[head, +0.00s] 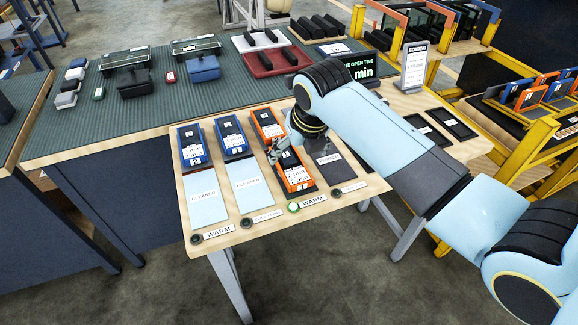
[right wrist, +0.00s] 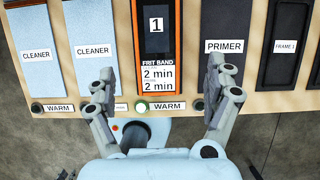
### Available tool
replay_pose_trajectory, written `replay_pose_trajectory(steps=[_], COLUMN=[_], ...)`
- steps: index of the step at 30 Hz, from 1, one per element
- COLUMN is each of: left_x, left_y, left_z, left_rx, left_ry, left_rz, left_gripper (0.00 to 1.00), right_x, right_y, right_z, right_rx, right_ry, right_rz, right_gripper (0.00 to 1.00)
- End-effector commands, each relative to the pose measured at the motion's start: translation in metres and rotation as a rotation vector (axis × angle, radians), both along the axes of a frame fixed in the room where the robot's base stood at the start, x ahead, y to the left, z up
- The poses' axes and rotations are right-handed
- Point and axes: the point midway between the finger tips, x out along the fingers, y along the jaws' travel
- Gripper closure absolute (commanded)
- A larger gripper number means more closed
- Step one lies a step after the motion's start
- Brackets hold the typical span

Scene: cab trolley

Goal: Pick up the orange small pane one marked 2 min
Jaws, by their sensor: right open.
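An orange small pane (head: 295,174) lies on the wooden bench, with a white label whose lines read "2 min". In the right wrist view the orange pane (right wrist: 157,50) shows a "1", "FRIT BAND" and two "2 min" lines. My right gripper (head: 280,150) is over the bench beside that pane's far end. In the right wrist view the open fingers of my right gripper (right wrist: 160,78) stand either side of the pane with gaps, holding nothing. A second orange pane (head: 267,126) lies farther back, partly hidden by my gripper. My left gripper is not in view.
Two blue panes (head: 192,146) (head: 231,137) lie to the left, behind pale cleaner pads (head: 205,198) (head: 249,185). A dark primer pad (right wrist: 226,48) is right of the orange pane. Small knobs and "WARM" tags (head: 313,201) line the front edge. Yellow racks stand right.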

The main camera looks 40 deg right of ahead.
Motion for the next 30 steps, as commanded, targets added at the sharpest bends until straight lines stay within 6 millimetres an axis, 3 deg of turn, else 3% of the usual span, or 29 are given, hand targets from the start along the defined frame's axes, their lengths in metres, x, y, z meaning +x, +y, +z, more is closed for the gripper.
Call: replay_pose_trajectory(steps=[15,23,30], left_x=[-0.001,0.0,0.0], left_y=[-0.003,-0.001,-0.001], left_z=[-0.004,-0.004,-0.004], left_rx=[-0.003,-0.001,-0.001], left_ry=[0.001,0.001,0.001], left_rz=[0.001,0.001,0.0], left_gripper=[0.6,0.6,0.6], right_x=[0.025,0.027,0.027], right_y=[-0.002,-0.003,-0.003], right_z=[-0.056,-0.06,-0.06], right_rx=[0.0,0.0,0.001], right_ry=[0.0,-0.002,-0.001], right_rz=[-0.002,-0.002,-0.002], right_gripper=[0.13,0.13,0.41])
